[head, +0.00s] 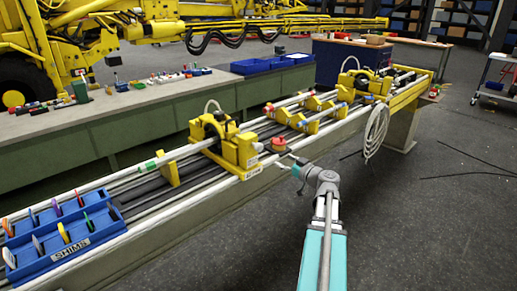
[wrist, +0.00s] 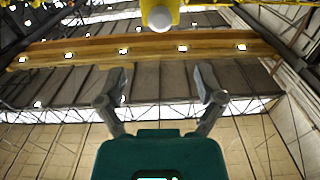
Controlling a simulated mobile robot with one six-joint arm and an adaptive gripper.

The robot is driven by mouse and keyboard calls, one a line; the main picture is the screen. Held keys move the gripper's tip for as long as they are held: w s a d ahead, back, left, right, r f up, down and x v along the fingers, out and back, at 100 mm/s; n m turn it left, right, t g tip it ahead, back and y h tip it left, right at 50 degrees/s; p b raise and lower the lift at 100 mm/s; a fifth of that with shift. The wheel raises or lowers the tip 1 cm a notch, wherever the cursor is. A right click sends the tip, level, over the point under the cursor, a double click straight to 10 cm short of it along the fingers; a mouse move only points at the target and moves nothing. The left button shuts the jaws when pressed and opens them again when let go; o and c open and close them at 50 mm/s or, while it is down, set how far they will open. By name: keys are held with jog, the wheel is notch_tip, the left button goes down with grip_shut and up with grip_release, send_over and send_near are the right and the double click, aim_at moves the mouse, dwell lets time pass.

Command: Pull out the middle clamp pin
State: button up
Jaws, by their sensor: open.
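Yellow clamp parts (head: 318,118) sit across the long rails in the middle of the bench, with small orange, red and blue ends showing. I cannot tell for certain which end is the middle clamp pin. My gripper (head: 295,166) is at the bench's near edge, beside the large yellow clamp block and below the red knob (head: 278,144). In the wrist view my gripper (wrist: 160,84) has its two fingers wide apart with nothing between them. A round pale end (wrist: 159,18) on a yellow part shows at the top edge, beyond the fingertips.
A large yellow clamp (head: 240,148) stands left of my gripper. A coiled pale hose (head: 376,130) hangs at the bench's right front. A blue shim tray (head: 62,240) is at the near left. The floor (head: 430,220) at right is mostly clear, with thin cables.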

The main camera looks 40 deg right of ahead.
aim_at(261, 148)
jog(key=w, duration=0.9)
jog(key=w+a, duration=0.1)
jog(key=w, duration=0.3)
jog(key=shift+w, duration=0.35)
grip_shut()
jog(key=shift+a, duration=0.1)
